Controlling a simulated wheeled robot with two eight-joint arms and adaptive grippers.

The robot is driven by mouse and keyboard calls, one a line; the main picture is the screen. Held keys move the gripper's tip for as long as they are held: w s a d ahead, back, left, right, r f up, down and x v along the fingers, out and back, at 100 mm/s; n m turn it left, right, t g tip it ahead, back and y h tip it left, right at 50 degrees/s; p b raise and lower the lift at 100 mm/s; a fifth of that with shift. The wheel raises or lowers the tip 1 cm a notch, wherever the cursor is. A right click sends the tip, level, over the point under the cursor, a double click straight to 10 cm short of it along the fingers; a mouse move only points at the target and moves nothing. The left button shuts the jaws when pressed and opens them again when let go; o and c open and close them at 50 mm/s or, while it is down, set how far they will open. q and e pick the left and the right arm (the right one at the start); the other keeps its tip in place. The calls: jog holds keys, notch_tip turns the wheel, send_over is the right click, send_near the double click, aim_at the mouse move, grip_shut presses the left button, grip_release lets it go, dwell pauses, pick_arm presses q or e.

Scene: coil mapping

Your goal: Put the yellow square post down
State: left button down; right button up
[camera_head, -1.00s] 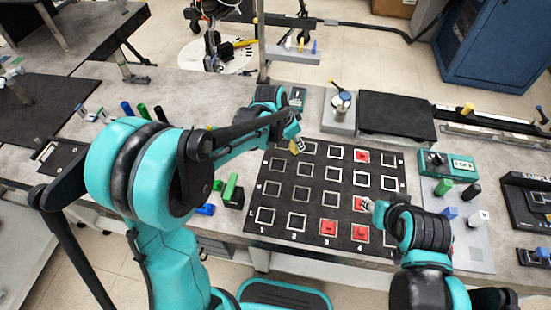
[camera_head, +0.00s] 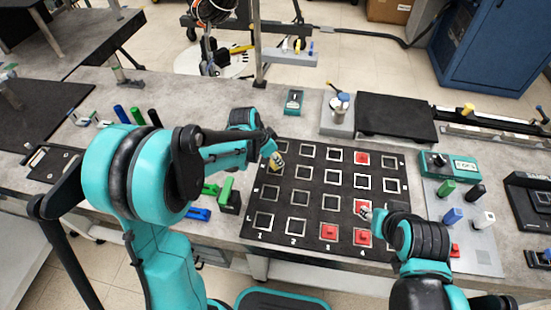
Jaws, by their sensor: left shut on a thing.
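My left gripper (camera_head: 272,155) is shut on the yellow square post (camera_head: 277,163), at the back left corner of the black grid board (camera_head: 313,190). The gripper hides part of the post and the leftmost outlined square of the back row. I cannot tell whether the post touches the board. The board has rows of white square outlines, and several hold red pieces, such as one in the back row (camera_head: 361,158). My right gripper (camera_head: 370,214) is at the board's right side, beside a red piece (camera_head: 361,206); its fingers are too small to read.
A tray with green, black, blue and white posts (camera_head: 470,240) lies right of the board. Green blocks (camera_head: 228,192) and a blue block (camera_head: 200,214) lie left of it. A teal box (camera_head: 293,101) stands behind it. The table left of the board's back edge has free room.

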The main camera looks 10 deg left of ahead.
pick_arm(q)
jog(key=shift+f, duration=0.25)
jog(key=c, duration=1.3)
grip_release()
jog(key=shift+r, duration=0.1)
jog(key=shift+r, duration=0.1)
jog(key=shift+r, duration=0.3)
jog(key=p+v, duration=0.4)
jog(key=v, duration=0.8)
jog(key=s+a+r+n+t+y, duration=0.1)
jog(key=s+n, duration=0.3)
jog(key=s, duration=0.4)
jog(key=s+a+r+n+t+y, duration=0.2)
jog(key=s+n, duration=0.3)
jog(key=s, duration=0.4)
jog(key=shift+r+t, duration=0.5)
jog(key=shift+r, duration=0.05)
